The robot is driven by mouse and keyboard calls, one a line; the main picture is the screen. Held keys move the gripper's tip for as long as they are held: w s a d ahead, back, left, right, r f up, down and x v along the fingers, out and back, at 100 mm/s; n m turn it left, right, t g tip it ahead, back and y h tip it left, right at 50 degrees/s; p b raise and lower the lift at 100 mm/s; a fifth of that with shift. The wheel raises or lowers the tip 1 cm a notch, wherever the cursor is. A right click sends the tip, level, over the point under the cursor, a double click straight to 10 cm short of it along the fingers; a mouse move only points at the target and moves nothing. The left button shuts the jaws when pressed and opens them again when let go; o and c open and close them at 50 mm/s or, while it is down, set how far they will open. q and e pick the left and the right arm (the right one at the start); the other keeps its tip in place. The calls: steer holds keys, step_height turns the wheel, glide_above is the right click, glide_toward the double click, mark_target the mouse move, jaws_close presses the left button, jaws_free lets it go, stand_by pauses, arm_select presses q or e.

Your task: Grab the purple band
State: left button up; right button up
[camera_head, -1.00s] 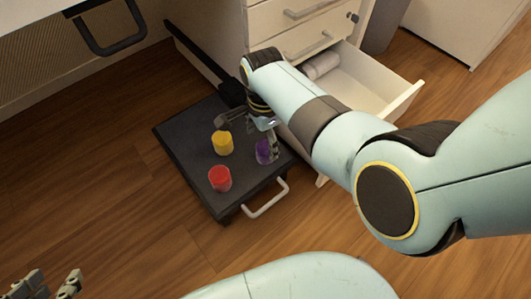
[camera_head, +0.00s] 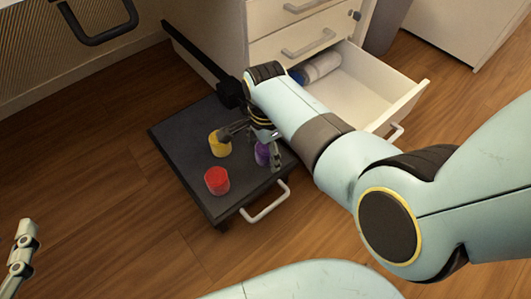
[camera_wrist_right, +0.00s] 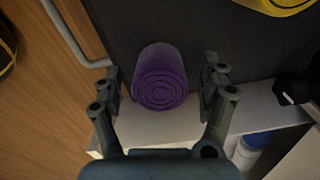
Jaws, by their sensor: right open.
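The purple band (camera_head: 262,153) is a rolled cylinder on the dark flat platform (camera_head: 185,150), partly hidden behind a finger of my right gripper (camera_head: 250,147). In the right wrist view the purple band (camera_wrist_right: 160,78) shows its spiral end between the two spread fingers of my right gripper (camera_wrist_right: 161,72). There is a gap on each side, and the gripper is open and empty. My left gripper (camera_head: 22,250) shows only in part at the lower left edge, with one finger in view.
A yellow roll (camera_head: 219,145) and a red roll (camera_head: 217,180) stand on the same platform, the yellow one close to a right finger. The platform has a white handle (camera_head: 266,203). An open white drawer (camera_head: 350,85) holds a white and blue roll (camera_head: 318,68). Wood floor lies clear at left.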

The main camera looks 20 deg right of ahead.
steer(key=shift+f+b, duration=0.4)
steer(key=shift+f, duration=0.1)
arm_select(q)
steer(key=w+r+t, duration=0.2)
steer(key=w+r, duration=0.1)
steer(key=r, duration=0.3)
steer(key=shift+w+d+r+m+t+h, duration=0.15)
steer(key=shift+d+m+t+h, duration=0.15)
steer(key=shift+d+t+h, duration=0.1)
arm_select(e)
steer(key=c, duration=1.2)
steer(key=shift+c, duration=0.2)
steer(key=shift+r, duration=0.1)
